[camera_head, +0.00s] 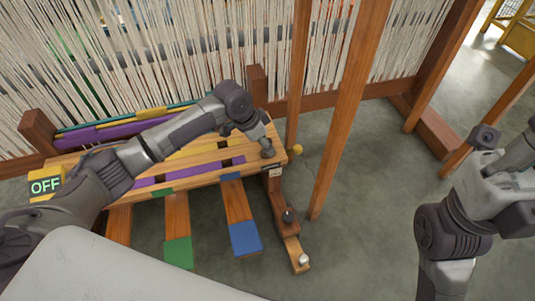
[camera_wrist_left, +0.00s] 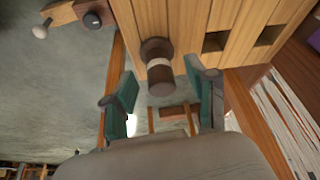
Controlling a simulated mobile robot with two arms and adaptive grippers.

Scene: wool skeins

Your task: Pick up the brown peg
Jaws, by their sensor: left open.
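The brown peg (camera_wrist_left: 158,75), a short turned piece with a pale band and a wider base, stands on the wooden plank (camera_wrist_left: 222,14) in the left wrist view. My left gripper (camera_wrist_left: 160,88) is open; its green-padded fingers are on either side of the peg, with gaps visible at both sides. In the head view my left gripper (camera_head: 262,140) is over the right end of the plank (camera_head: 205,178), partly hiding the peg (camera_head: 268,153). I cannot tell contact. My right arm shows at the right edge, its gripper out of view.
A dark knob (camera_head: 288,216) and a white knob (camera_head: 303,260) sit on a wooden arm right of the plank. An upright post (camera_head: 345,110) and loom threads (camera_head: 190,45) stand behind. Green (camera_head: 178,252) and blue (camera_head: 245,238) pedals are below. Floor right of the post is clear.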

